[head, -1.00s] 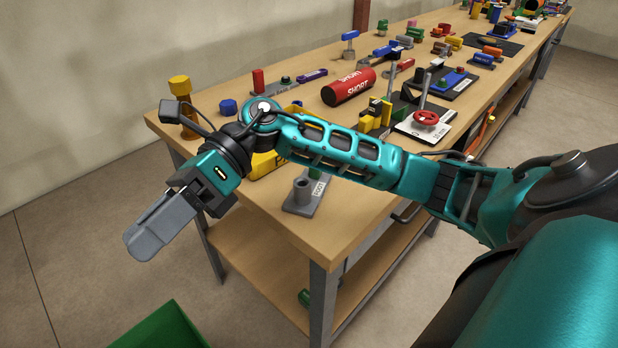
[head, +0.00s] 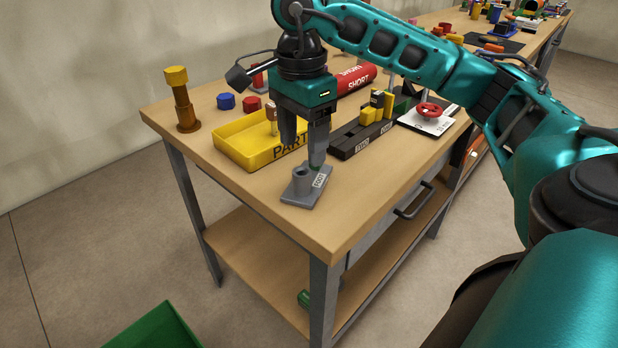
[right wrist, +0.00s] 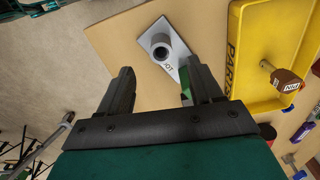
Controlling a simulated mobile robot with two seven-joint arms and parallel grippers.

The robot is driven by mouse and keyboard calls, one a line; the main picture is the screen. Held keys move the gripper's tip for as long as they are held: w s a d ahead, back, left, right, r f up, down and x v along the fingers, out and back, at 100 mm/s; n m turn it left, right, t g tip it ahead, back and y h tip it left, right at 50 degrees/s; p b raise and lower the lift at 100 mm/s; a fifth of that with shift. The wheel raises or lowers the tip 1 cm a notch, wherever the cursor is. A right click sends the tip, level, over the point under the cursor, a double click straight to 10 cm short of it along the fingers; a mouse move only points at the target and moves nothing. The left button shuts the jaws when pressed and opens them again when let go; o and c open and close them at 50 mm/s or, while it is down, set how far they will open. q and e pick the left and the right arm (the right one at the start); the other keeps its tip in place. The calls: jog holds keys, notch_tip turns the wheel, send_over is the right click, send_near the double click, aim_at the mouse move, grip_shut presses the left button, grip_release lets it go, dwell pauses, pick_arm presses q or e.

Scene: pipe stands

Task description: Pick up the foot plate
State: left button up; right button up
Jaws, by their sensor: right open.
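The foot plate (head: 294,197) is a grey plate with a short upright socket and a white label, lying flat near the table's front corner. In the right wrist view the foot plate (right wrist: 154,33) shows above the fingertips, its socket facing the camera. My right gripper (head: 303,157) points down just above and behind the plate, open and empty. In the right wrist view its fingers (right wrist: 157,70) are spread, with bare table between them. A small green part (right wrist: 185,84) is partly hidden by the right-hand finger. My left gripper is not in view.
A yellow parts tray (head: 240,155) stands close to the left of the gripper. A black block with yellow pieces (head: 362,133) lies to the right. A brown post with a yellow top (head: 184,105) stands at the left edge. The table's front corner is clear.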

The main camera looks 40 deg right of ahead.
aim_at(303, 176)
notch_tip(303, 176, down, 8)
jog(key=shift+w+d+b, duration=0.1)
jog(key=shift+b, duration=0.3)
grip_shut()
dwell(0.6)
jog(key=shift+r, duration=0.1)
